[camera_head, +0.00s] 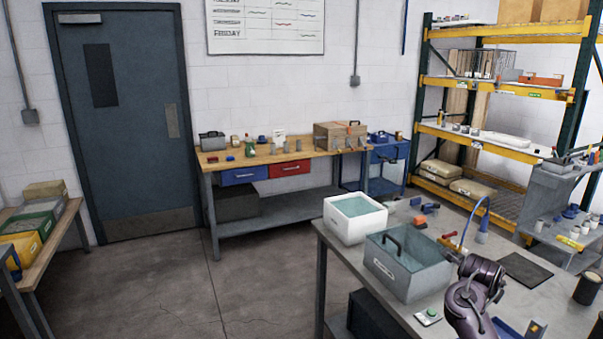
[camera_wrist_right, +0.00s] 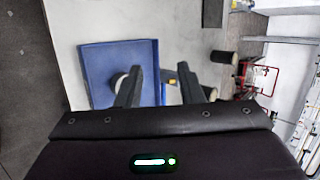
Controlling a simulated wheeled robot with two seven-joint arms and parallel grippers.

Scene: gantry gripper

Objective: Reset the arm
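My right arm (camera_head: 474,295) comes in at the lower right of the head view, bent over the near table; its gripper cannot be made out there. In the right wrist view my right gripper (camera_wrist_right: 161,86) has its two dark fingers apart with nothing held between them. Beyond the fingers is a blue tray (camera_wrist_right: 98,62) on a pale surface. A small round white item (camera_wrist_right: 118,80) shows in it, partly behind the left finger. My left arm and gripper are not in view.
The near table holds a white bin (camera_head: 355,232), a grey-green handled bin (camera_head: 395,280), a dark mat (camera_head: 526,269) and small tools. A workbench (camera_head: 230,160) stands at the back wall and a yellow shelf rack (camera_head: 480,88) at the right.

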